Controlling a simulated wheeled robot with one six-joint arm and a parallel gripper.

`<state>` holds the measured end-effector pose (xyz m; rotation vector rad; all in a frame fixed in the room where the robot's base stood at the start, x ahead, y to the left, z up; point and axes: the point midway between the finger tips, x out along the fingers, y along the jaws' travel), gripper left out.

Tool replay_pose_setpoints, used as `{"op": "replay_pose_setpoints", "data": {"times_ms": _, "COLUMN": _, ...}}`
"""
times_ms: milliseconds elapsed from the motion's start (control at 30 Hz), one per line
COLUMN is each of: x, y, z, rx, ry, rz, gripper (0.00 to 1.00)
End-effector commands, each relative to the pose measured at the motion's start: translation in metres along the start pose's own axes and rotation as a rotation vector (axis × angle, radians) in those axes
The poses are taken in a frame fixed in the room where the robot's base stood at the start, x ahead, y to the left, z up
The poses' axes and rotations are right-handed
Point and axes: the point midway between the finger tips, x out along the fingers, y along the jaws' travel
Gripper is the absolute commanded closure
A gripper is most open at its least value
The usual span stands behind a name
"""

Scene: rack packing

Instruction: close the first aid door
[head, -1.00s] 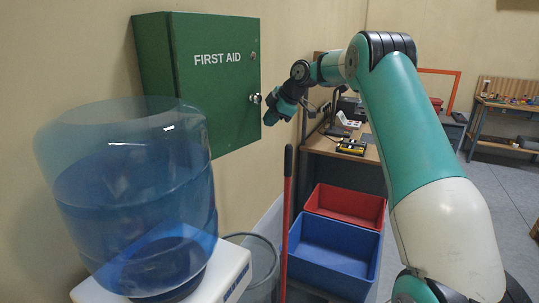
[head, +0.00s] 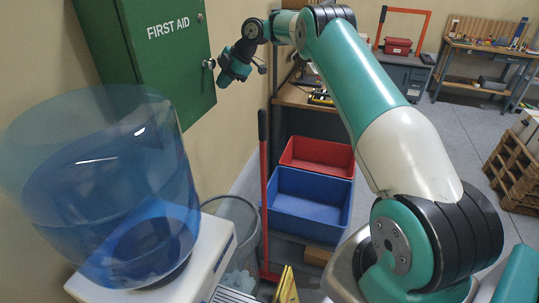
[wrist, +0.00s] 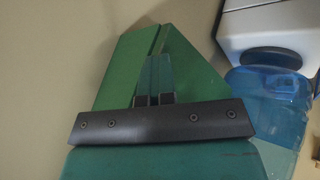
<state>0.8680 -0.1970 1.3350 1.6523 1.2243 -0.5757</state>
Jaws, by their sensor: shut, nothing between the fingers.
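The green first aid cabinet (head: 150,60) hangs on the wall at the left in the head view. Its door (head: 175,55) carries white "FIRST AID" lettering and a silver knob (head: 208,63) at its right edge. The door looks roughly flush with the box there; I cannot tell whether a small gap stays. My gripper (head: 224,84) is beside the door's right edge, just below the knob, and contact is unclear. In the wrist view my gripper (wrist: 155,75) is shut and empty, its fingers in front of the green cabinet (wrist: 122,72), where a seam shows.
A blue water bottle (head: 110,190) on a white dispenser (head: 175,275) stands in front, below the cabinet. A red-handled tool (head: 263,180), a wire bin (head: 238,225), and red (head: 318,157) and blue (head: 308,205) crates stand below my arm.

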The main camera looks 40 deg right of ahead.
Motion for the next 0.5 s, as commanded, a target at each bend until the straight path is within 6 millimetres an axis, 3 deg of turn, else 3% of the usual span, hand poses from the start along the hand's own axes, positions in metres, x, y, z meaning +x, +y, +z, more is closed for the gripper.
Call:
{"op": "replay_pose_setpoints", "data": {"times_ms": 33, "x": 0.003, "y": 0.006, "z": -0.008, "rx": -0.009, "ry": 0.009, "rz": 0.020, "gripper": 1.00}}
{"op": "replay_pose_setpoints", "data": {"times_ms": 333, "x": 0.001, "y": 0.007, "z": -0.008, "rx": -0.008, "ry": 0.007, "rz": 0.022, "gripper": 1.00}}
{"op": "replay_pose_setpoints", "data": {"times_ms": 500, "x": -0.017, "y": 0.006, "z": -0.006, "rx": -0.009, "ry": 0.005, "rz": 0.025, "gripper": 1.00}}
